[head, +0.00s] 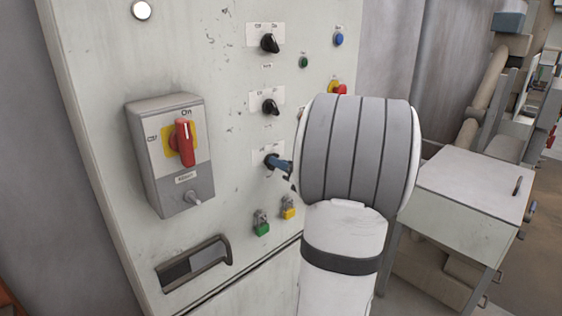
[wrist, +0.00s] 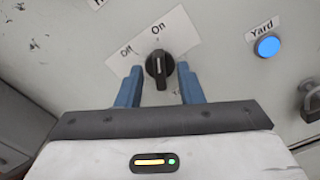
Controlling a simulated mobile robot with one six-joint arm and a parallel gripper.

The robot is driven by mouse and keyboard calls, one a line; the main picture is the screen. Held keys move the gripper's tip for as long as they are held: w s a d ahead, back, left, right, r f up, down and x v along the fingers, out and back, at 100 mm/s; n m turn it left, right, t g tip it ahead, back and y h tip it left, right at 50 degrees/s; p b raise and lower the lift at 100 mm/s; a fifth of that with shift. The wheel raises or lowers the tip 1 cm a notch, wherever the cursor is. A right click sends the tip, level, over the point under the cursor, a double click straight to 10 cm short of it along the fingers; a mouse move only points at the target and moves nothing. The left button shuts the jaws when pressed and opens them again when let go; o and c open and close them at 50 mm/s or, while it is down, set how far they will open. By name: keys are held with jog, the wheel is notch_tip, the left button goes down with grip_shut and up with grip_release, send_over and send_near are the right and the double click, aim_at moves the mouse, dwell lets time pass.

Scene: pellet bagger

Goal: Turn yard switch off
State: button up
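In the wrist view a black rotary switch (wrist: 160,66) sits on a white plate marked Off and On. Its pointer stands toward On. My gripper (wrist: 158,72) is open, with one blue finger on each side of the switch. A small gap shows at each side of the knob, though I cannot tell exact contact at the right. A lit blue lamp (wrist: 267,46) beside it has a Yard label above it. In the head view my gripper (head: 279,164) is at the lowest switch plate of the panel (head: 225,130), and the knob there is mostly hidden.
Two similar black switches, an upper one (head: 269,43) and a middle one (head: 270,107), are above my gripper. A red-handled isolator box (head: 170,150) juts out at left. Green (head: 262,228) and yellow (head: 289,212) padlocks hang just below. A grey cabinet (head: 470,190) stands at right.

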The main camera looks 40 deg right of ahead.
jog(key=shift+w, duration=0.45)
jog(key=shift+c, duration=0.4)
grip_shut()
